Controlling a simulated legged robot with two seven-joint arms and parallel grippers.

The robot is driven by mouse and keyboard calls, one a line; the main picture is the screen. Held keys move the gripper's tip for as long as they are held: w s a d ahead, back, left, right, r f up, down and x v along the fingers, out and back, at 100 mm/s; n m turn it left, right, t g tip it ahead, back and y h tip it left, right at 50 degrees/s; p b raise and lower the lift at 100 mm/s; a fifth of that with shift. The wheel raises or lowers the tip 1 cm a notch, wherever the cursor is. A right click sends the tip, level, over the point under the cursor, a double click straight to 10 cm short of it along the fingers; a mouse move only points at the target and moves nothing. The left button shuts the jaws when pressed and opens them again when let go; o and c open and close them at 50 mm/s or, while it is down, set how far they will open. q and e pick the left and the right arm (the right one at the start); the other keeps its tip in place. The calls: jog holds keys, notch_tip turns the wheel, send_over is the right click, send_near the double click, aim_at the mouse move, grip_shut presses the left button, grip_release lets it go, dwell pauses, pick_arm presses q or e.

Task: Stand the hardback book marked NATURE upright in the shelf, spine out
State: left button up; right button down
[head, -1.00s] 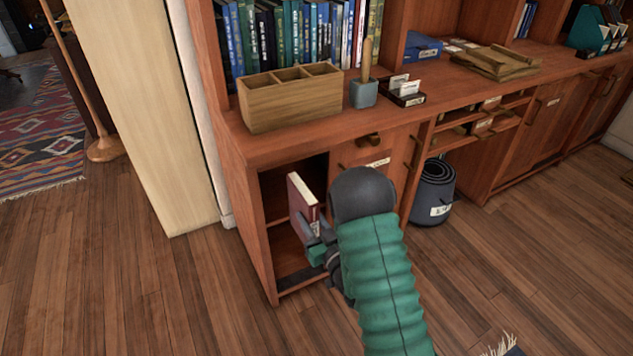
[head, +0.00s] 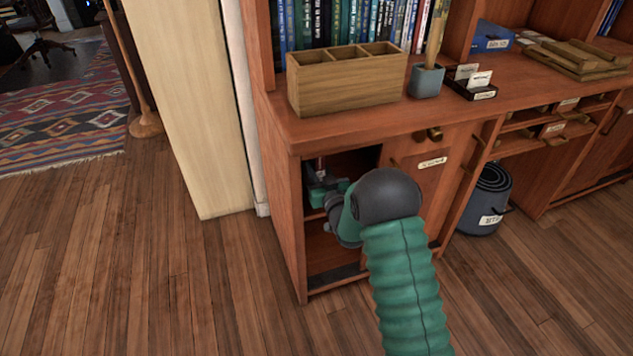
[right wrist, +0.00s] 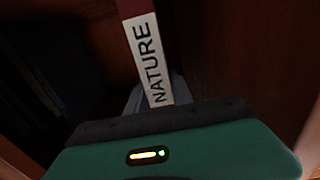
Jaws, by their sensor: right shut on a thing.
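The hardback book shows in the right wrist view with its white spine label reading NATURE (right wrist: 153,62) facing the camera and dark red cover cloth above it. It stands close to upright, leaning slightly. My right gripper (head: 322,190) is shut on the book, inside the open lower compartment of the wooden shelf unit (head: 283,225). In the head view only a small dark red bit of the book shows; my gripper and the compartment's shade hide the rest. Whether the book touches the compartment floor cannot be told. My left gripper is not in view.
Dark upright shapes, perhaps books, stand at the left in the right wrist view. A wooden divided box (head: 345,88), a blue-grey cup (head: 426,80) and a card holder (head: 472,85) stand on the counter above. A grey bin (head: 483,205) stands right of the compartment.

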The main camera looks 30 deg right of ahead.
jog(key=f+b, duration=0.3)
jog(key=shift+w+a+f, duration=0.2)
jog(key=shift+w+a, duration=0.05)
jog(key=shift+w, duration=0.1)
jog(key=shift+r, duration=0.2)
jog(key=c, duration=1.1)
grip_release()
jog(key=shift+d+f, duration=0.1)
jog(key=shift+f, duration=0.05)
jog(key=shift+s, duration=0.1)
jog(key=shift+s+p, duration=0.3)
jog(key=shift+p, duration=0.15)
jog(key=p+v, duration=0.3)
jog(key=v, duration=0.8)
jog(key=shift+s+p, duration=0.15)
jog(key=shift+p, duration=0.2)
